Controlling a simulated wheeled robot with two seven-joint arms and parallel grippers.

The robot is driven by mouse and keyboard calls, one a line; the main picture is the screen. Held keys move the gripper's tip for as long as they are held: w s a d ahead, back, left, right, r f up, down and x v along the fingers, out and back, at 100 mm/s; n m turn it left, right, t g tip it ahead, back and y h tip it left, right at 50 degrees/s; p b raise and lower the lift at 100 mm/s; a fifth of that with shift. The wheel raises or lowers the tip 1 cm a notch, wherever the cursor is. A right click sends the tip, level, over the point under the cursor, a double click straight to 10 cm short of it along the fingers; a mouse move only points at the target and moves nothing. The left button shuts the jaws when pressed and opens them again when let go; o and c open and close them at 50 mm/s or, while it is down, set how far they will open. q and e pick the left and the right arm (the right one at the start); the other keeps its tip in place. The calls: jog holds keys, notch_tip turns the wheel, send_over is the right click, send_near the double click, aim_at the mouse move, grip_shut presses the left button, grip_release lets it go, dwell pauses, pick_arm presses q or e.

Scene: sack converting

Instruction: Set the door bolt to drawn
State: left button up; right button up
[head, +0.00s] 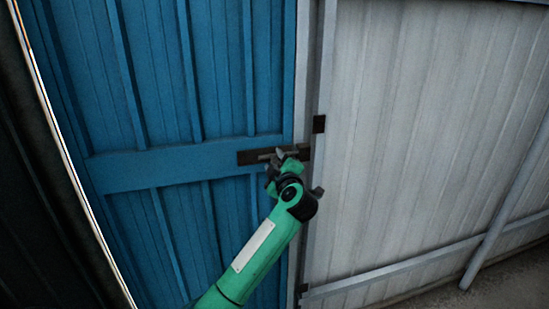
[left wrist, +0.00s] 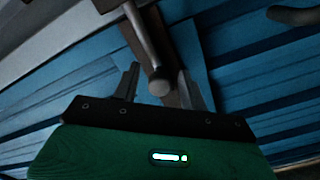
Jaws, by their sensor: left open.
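The door bolt (head: 262,156) is a grey metal bar on a dark plate, fixed to the cross rail of the blue door (head: 140,170). My left gripper (head: 283,156) is at the right part of the bolt and hides some of it. In the left wrist view, the bolt's round-ended handle (left wrist: 160,84) shows between the two spread fingers of my left gripper (left wrist: 159,70). Gaps show on both sides of the handle, so the jaws look open around it. How far the bar reaches past the door edge is hidden. My right gripper is not in view.
A pale post (head: 318,70) with a dark bracket (head: 319,124) stands right of the door. A white corrugated wall (head: 420,120) with a slanting brace (head: 510,205) fills the right side. A dark surface lies at the far left.

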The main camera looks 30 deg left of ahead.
aim_at(258, 160)
pick_arm(q)
jog(key=shift+w+a, duration=0.3)
jog(key=shift+a, duration=0.1)
jog(key=shift+c, duration=0.2)
grip_shut()
jog(key=s+a+p, duration=0.2)
jog(key=shift+s+r+p, duration=0.1)
jog(key=shift+s+p, duration=0.3)
jog(key=shift+s+a, duration=0.3)
jog(key=shift+a, duration=0.05)
jog(key=shift+f, duration=0.2)
